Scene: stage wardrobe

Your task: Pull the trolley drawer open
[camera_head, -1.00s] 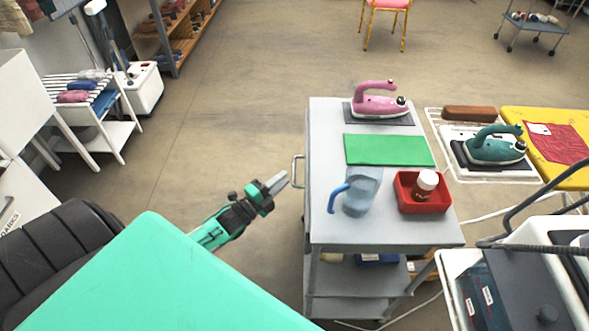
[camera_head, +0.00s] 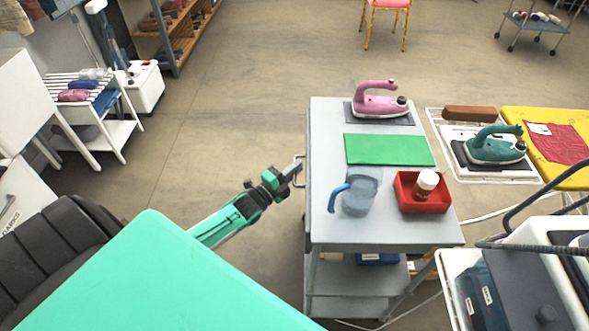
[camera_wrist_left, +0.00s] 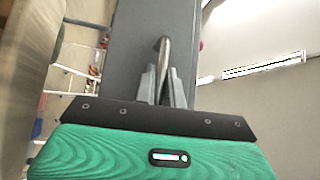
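The grey trolley (camera_head: 325,215) stands right of centre in the head view, with a pale bar handle (camera_head: 298,160) on its left side. My left gripper (camera_head: 291,171) is at this handle. In the left wrist view the handle (camera_wrist_left: 163,52) runs down between the two grey fingers of my left gripper (camera_wrist_left: 163,88), one finger on each side. The fingers are close to the bar, but I cannot tell whether they press on it. The grey panel (camera_wrist_left: 125,50) behind the handle shows no visible drawer gap. My right gripper is not in view.
On the trolley top are a pink iron (camera_head: 376,103), a green mat (camera_head: 388,150), a blue-handled jug (camera_head: 358,196) and a red tray (camera_head: 436,205) with a bottle. A black chair (camera_head: 60,250) stands at the lower left.

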